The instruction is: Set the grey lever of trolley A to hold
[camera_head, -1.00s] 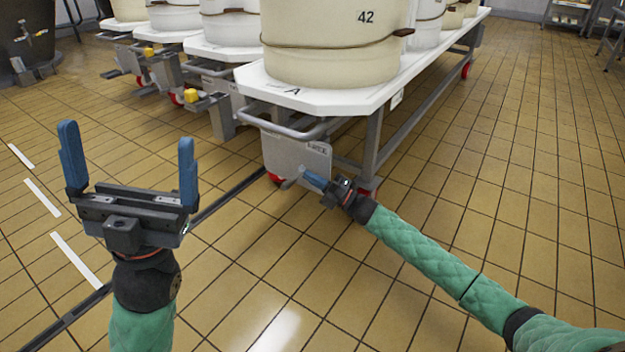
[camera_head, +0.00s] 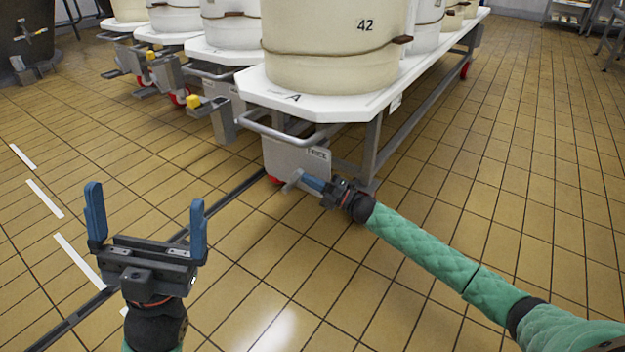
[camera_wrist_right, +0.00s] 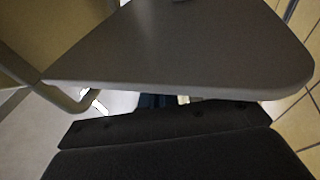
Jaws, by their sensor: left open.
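Trolley A (camera_head: 292,113) has a white top marked "A" and carries a large cream vat numbered 42 (camera_head: 335,50). A grey plate (camera_head: 285,157) with small lettering at its right hangs below the trolley's front handle bar. The grey lever (camera_head: 292,182) sticks out at the plate's lower edge. My right gripper (camera_head: 309,183) has its blue fingers at this lever; whether they grip it is unclear. In the right wrist view, a grey plate (camera_wrist_right: 190,45) fills the top and hides most of the fingers. My left gripper (camera_head: 147,222) is open and empty above the floor.
More trolleys with vats stand to the left, with yellow-tipped parts (camera_head: 193,101) on their fronts. A dark floor channel (camera_head: 225,198) runs towards trolley A. The tiled floor at the right (camera_head: 520,190) is clear.

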